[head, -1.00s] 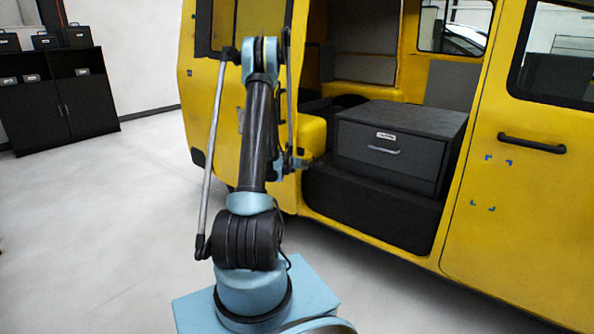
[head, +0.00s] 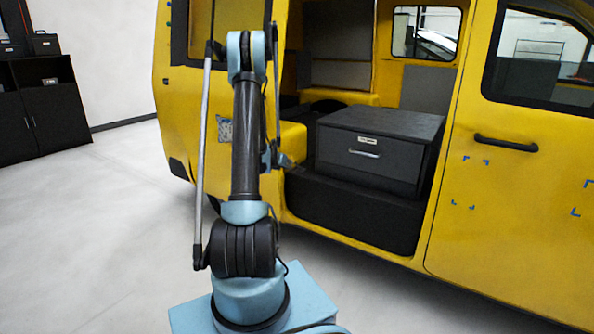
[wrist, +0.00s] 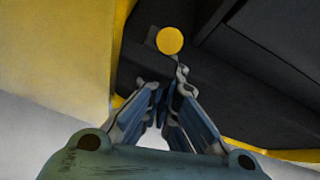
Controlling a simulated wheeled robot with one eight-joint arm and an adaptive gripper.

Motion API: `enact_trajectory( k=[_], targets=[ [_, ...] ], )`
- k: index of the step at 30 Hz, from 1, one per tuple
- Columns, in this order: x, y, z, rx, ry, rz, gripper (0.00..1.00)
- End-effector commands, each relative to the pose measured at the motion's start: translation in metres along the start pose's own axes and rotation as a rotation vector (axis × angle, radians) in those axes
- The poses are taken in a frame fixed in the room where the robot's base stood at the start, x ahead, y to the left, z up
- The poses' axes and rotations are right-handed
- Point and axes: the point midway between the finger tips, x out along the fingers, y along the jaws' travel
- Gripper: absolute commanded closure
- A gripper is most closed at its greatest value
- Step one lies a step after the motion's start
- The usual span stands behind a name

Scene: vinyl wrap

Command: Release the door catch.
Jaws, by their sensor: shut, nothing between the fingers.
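A round yellow knob (wrist: 170,40) shows in the wrist view, just beyond my fingertips against the dark van interior; I cannot tell for certain that it is the door catch. My gripper (wrist: 169,86) is shut and empty, pointing at the knob, with a small gap seeming to remain between them. In the head view my gripper (head: 285,161) is small and partly hidden by my arm, at the edge of the van's side opening. The yellow sliding door (head: 172,110) stands open at the left, partly behind my arm. The knob cannot be made out in the head view.
The yellow van (head: 500,220) fills the right side. A dark drawer box (head: 380,140) sits inside the opening above a dark step (head: 350,208). A front door handle (head: 506,142) is at the right. A black cabinet (head: 45,115) stands far left. The grey floor is clear.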

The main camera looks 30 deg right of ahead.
Motion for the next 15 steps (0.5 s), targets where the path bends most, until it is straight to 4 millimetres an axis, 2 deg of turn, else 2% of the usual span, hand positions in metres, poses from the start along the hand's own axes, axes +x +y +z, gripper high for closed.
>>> enact_trajectory(
  k=[2, 6, 15],
  targets=[
    [-0.007, 0.01, 0.006, -0.008, 0.017, 0.016, 1.0],
    [-0.007, 0.008, 0.018, -0.007, 0.019, 0.017, 1.0],
    [-0.006, 0.008, 0.021, -0.007, 0.019, 0.017, 1.0]
  ],
)
